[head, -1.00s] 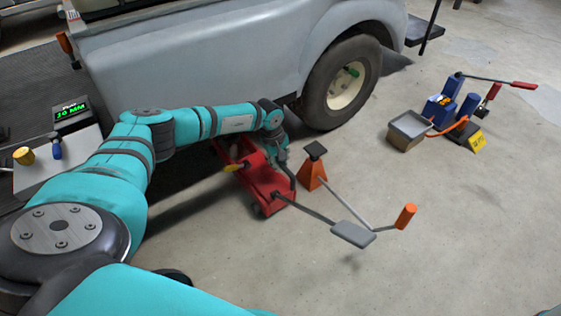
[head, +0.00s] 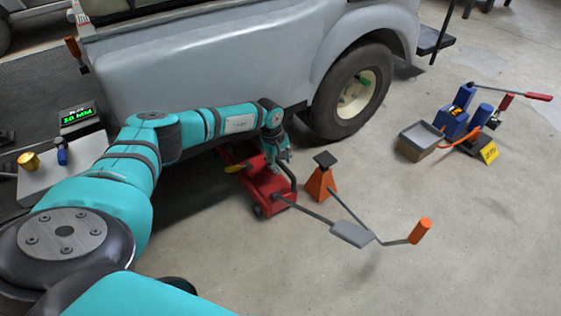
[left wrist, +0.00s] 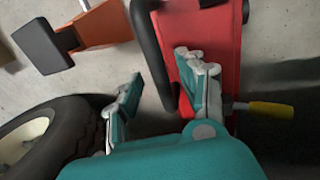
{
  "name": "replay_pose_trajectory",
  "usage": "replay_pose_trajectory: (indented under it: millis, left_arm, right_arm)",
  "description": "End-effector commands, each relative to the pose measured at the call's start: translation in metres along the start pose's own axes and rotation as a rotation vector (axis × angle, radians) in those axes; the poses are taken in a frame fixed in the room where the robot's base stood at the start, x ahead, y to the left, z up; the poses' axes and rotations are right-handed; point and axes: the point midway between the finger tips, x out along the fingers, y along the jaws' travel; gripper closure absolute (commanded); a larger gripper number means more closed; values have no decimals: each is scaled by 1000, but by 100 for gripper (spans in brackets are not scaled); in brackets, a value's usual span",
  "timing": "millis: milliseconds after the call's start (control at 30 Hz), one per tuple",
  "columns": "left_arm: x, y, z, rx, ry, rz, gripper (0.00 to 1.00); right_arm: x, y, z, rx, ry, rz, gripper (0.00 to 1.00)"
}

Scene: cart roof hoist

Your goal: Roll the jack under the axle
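The red jack (head: 268,190) stands on the floor beside the vehicle, its far end in the shadow along the body. A black curved bar rises at its near end. My left gripper (head: 279,154) is above the jack at this bar. In the left wrist view, the fingers of my left gripper (left wrist: 158,75) are spread apart, with the black bar (left wrist: 151,50) appearing between them; contact cannot be told. The red jack body (left wrist: 208,35) lies beyond, with a yellow-tipped lever (left wrist: 270,109) at its side. The axle is hidden under the vehicle. My right gripper is not in view.
An orange stand (head: 319,184) is close to the jack's right. A grey plate (head: 352,234) and orange-gripped rod (head: 420,231) extend to the front right. The vehicle's wheel (head: 348,92) is behind. Blue equipment (head: 455,120) and a grey tray (head: 420,137) stand right.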

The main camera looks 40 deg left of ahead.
Motion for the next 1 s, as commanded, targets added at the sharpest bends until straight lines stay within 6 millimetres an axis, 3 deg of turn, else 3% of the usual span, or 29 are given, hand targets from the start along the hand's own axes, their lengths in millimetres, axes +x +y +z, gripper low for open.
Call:
replay_pose_trajectory:
  millis: [233, 700, 1000]
  left_arm:
    - [-16, 0, 0, 1, -2, 1, 60]
    - [-106, 0, -1, 0, 1, 2, 60]
    - [-120, 0, -1, -1, 0, -1, 60]
  right_arm:
    - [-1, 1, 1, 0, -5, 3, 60]
    - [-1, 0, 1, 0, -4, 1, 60]
    - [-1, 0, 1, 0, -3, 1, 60]
